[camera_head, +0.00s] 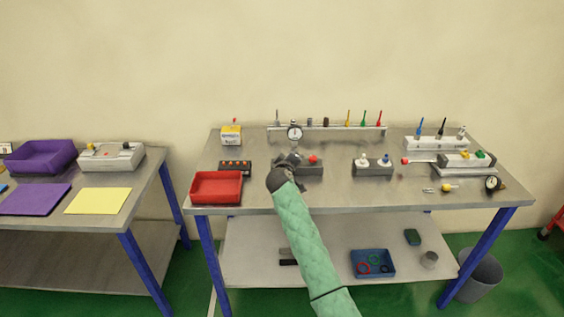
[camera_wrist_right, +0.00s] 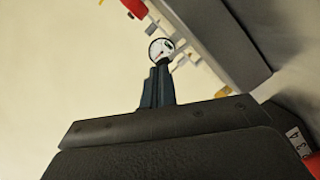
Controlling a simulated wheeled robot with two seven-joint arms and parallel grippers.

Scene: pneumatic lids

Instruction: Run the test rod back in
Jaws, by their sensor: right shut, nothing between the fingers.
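At the right of the bench, a light grey cylinder block (camera_head: 462,161) with yellow and green fittings on top has a thin rod (camera_head: 422,161) sticking out to its left. The rod ends in a red tip (camera_head: 405,160), and a length of rod shows outside the block. My right gripper (camera_head: 289,159), on the green-sleeved arm, is well left of the rod, over a dark grey block with a red knob (camera_head: 313,159). In the right wrist view its fingers (camera_wrist_right: 158,83) are together and empty. The rod is not clearly seen there. My left gripper is out of view.
A dark block with white and blue knobs (camera_head: 373,168) stands between my gripper and the rod. A rail with a dial gauge (camera_head: 294,132) runs behind. A red tray (camera_head: 216,187) is at front left, a second dial (camera_head: 492,183) at right. The bench's front middle is clear.

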